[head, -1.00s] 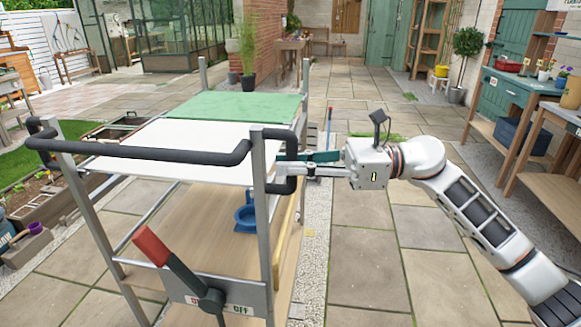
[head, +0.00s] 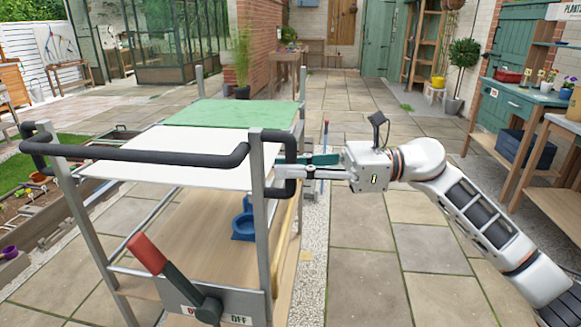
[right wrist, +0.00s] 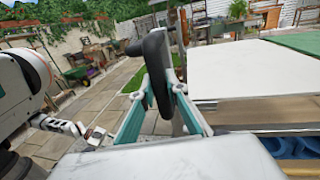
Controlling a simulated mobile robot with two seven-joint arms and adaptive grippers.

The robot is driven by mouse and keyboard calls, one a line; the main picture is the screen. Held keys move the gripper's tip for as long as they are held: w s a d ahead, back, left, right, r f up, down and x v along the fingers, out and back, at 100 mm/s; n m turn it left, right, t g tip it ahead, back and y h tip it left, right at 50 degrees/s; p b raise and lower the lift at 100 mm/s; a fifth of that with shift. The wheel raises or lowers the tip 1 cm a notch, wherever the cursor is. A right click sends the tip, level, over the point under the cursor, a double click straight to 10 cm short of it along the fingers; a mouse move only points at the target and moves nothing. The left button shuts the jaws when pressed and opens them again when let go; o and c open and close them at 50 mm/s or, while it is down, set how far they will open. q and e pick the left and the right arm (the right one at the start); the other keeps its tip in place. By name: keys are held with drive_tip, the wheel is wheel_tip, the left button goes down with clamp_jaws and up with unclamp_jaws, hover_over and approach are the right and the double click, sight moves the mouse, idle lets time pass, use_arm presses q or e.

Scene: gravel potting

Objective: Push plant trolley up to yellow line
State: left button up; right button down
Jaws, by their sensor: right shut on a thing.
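The plant trolley (head: 262,215) stands in front of me, with a grey metal frame, a black handle bar (head: 150,155), a white and green top (head: 235,113) and a wooden lower shelf. A red-tipped lever (head: 147,253) slants up to the left from its ON/OFF plate. My right gripper (head: 290,167) is shut on the right end of the black handle. The right wrist view shows its fingers (right wrist: 162,95) on either side of the black handle part (right wrist: 157,65). My left gripper is out of view. I cannot make out a yellow line.
Paving runs clear ahead and to the right. A gravel strip (head: 312,240) lies along the trolley's right side, with a red-tipped pole (head: 325,135). A planting bed (head: 45,225) borders the left. A potted plant (head: 242,60) stands beyond the trolley; a workbench (head: 520,95) is at right.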

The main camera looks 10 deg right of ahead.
drive_tip(key=c, duration=2)
unclamp_jaws()
drive_tip(key=shift+d, duration=0.1)
drive_tip(key=shift+d, duration=0.25)
drive_tip(key=d, duration=0.3)
drive_tip(key=s+d, duration=0.1)
drive_tip(key=d, duration=0.7)
drive_tip(key=shift+s+d, duration=0.15)
drive_tip(key=shift+s, duration=0.1)
